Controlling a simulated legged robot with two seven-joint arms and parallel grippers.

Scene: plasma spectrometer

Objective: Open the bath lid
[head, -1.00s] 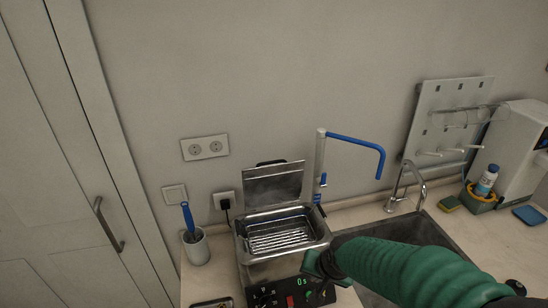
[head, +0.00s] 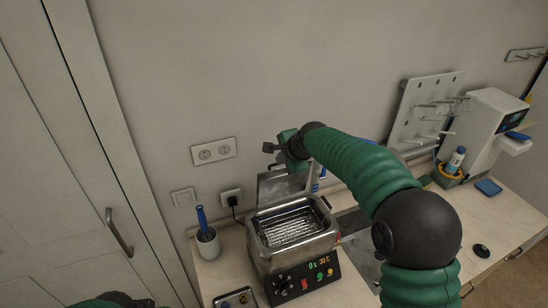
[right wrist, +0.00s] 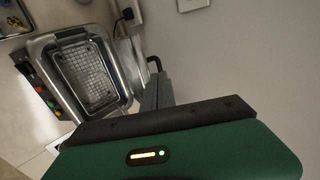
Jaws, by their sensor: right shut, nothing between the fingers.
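The metal bath (head: 262,258) stands on the counter with its basin open and a wire basket inside. It also shows in the right wrist view (right wrist: 62,45). Its grey lid (head: 272,190) stands raised at the back edge, near the wall, partly hidden by my right gripper and arm. My right gripper (head: 269,148) is shut and empty, above the raised lid's top edge. In the right wrist view its dark fingers (right wrist: 154,90) point toward the lid side; I cannot tell whether they touch the lid. Only a bit of my left arm shows at the bottom left.
A cup with a blue-handled brush (head: 207,243) stands left of the bath, with a small tray (head: 234,299) in front. The sink (head: 358,255) is to the right, partly behind my right arm. A drying rack (head: 425,112) and white instrument (head: 478,130) stand farther right.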

